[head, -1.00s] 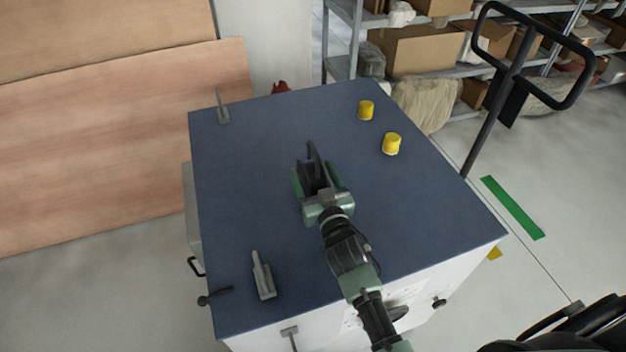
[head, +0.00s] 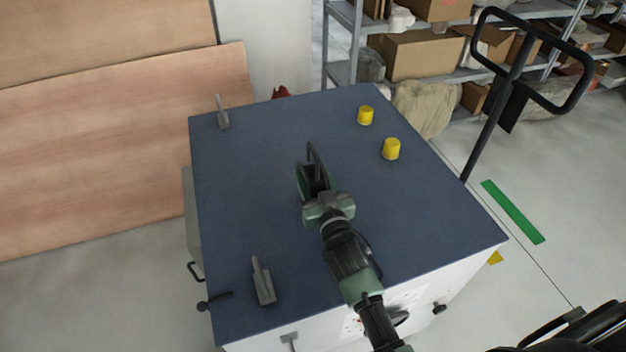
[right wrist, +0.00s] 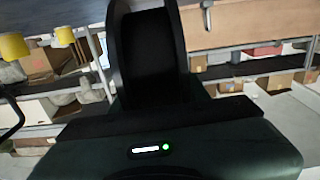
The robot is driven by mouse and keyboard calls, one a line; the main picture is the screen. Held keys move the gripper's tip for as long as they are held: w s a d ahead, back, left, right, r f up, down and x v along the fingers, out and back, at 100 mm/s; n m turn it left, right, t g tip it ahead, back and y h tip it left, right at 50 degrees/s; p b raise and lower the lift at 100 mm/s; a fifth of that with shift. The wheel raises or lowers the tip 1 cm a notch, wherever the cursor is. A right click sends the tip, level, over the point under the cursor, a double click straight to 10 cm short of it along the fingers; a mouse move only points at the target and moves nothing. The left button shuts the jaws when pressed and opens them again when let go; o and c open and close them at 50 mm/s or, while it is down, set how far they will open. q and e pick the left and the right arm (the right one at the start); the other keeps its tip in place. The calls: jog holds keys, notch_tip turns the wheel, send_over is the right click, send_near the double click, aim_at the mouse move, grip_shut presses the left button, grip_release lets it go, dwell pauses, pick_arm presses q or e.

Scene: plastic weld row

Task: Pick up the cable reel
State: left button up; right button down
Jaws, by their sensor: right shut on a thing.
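The cable reel (head: 312,160) is a dark, thin-rimmed round thing near the middle of the blue tabletop (head: 270,140). My right gripper (head: 313,180) reaches in from the lower right and is shut on it, partly covering it. In the right wrist view the black reel (right wrist: 150,60) stands upright in front of the gripper body, between the jaws. I cannot tell whether it touches the table or hangs just above it. My left gripper is not in view.
Two yellow cylinders (head: 365,115) (head: 391,149) stand toward the back right. Grey upright pieces stand at the back left (head: 222,115) and front left (head: 263,282). Shelves with boxes (head: 420,55) stand behind.

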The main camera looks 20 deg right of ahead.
notch_tip(320, 180, up, 20)
jog(key=shift+f, duration=0.25)
dwell(0.5)
